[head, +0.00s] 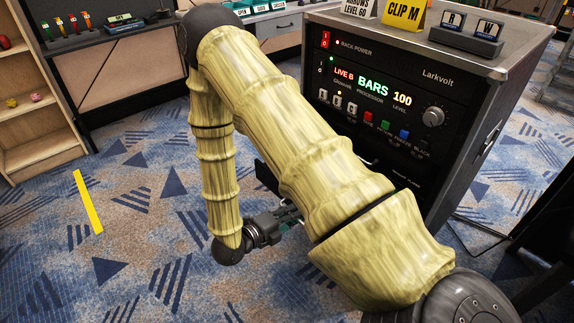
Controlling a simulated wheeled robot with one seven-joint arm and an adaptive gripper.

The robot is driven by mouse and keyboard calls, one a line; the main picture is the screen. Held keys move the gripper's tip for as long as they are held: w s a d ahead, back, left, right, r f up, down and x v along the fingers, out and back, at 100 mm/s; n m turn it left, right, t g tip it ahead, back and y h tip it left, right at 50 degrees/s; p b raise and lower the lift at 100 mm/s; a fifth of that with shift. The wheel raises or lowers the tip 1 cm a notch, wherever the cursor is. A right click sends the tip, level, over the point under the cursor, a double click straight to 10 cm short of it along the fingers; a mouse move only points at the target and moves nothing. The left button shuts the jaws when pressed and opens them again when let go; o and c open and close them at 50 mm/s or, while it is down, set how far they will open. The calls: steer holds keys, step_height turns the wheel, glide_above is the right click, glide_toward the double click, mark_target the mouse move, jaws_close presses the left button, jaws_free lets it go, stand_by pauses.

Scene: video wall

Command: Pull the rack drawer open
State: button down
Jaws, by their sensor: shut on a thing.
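The black equipment rack (470,125) stands at right, its lit control panel facing me. My pale ribbed arm crosses in front of its lower part and hides most of the drawer area. A dark flat edge (266,178) sticks out left of my arm, beyond the rack's left side; it looks like part of the rack drawer standing out, but how far cannot be told. My gripper (291,212) is low, just below this edge, pointing right toward the rack. Its fingertips are partly behind my arm. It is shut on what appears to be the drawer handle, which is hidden.
Yellow and white cards (404,14) and a small dark stand (467,35) are on the rack top. A wooden shelf (40,100) is at left, a workbench (120,40) at the back. The patterned carpet with a yellow strip (88,201) is clear at left.

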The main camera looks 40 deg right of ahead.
steer(key=shift+a, duration=0.2)
steer(key=c, duration=1.5)
jaws_free()
steer(key=shift+c, duration=0.2)
steer(key=v, duration=1.2)
